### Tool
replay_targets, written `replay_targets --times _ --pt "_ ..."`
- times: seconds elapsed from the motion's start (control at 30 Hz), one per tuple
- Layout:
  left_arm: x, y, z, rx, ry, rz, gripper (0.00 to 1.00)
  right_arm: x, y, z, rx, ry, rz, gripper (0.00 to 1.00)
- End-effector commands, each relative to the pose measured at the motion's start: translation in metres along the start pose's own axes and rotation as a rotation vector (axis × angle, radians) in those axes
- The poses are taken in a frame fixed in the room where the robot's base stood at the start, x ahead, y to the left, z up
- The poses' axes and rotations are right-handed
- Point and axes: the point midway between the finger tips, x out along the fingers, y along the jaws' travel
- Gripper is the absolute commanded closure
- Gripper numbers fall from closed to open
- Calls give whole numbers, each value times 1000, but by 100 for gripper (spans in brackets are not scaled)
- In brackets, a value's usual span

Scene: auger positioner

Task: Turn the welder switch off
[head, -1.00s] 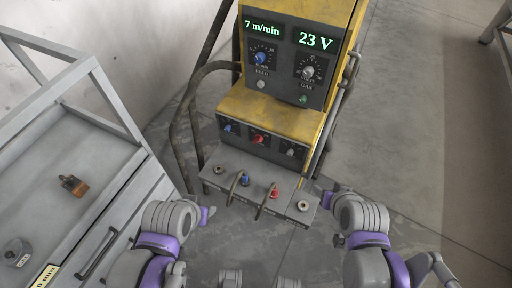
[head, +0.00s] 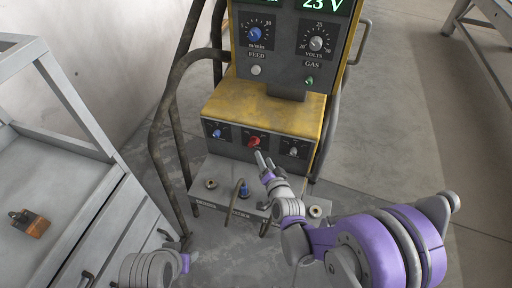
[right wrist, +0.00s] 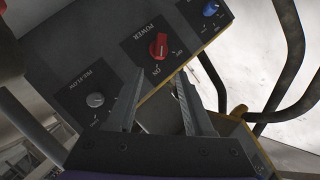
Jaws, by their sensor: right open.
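The welder (head: 290,110) is a yellow and dark grey machine. Its lower panel carries a red POWER switch (head: 254,141), a rotary knob that also shows in the right wrist view (right wrist: 158,46). ON and OFF marks are printed around it; which one it points at is hard to tell. My right gripper (head: 264,158) is open and empty, its fingers pointing at the panel just below the red knob. In the right wrist view, the two fingers (right wrist: 158,84) are spread apart, and the knob lies beyond their tips, untouched. My left gripper (head: 185,262) is low at the left, its fingers not clear.
A blue knob (head: 217,133) and a grey knob (head: 293,151) flank the red one. Below, a shelf holds a blue connector (head: 244,191) and cables. A bent pipe (head: 160,130) rises at the left. A grey drawer cabinet (head: 110,215) stands further left.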

Motion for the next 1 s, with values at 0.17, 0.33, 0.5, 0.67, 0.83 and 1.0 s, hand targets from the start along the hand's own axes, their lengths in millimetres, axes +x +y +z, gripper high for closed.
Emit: replay_targets --times 0.17,0.33,0.5,0.67,0.83,1.0 --pt "5 0 1 0 -1 0 50 36 0 1 -2 -2 0 48" --pt "8 0 2 0 -3 0 50 66 1 1 -3 -2 1 48" --pt "10 0 3 0 -3 0 50 85 0 1 -2 -2 1 48" --pt "11 0 3 0 -4 0 50 90 0 0 -2 -2 1 48" --pt "11 0 3 0 -3 0 50 90 0 0 -3 -2 1 48" --pt "11 0 3 0 -3 0 50 90 0 0 -3 -2 1 70"
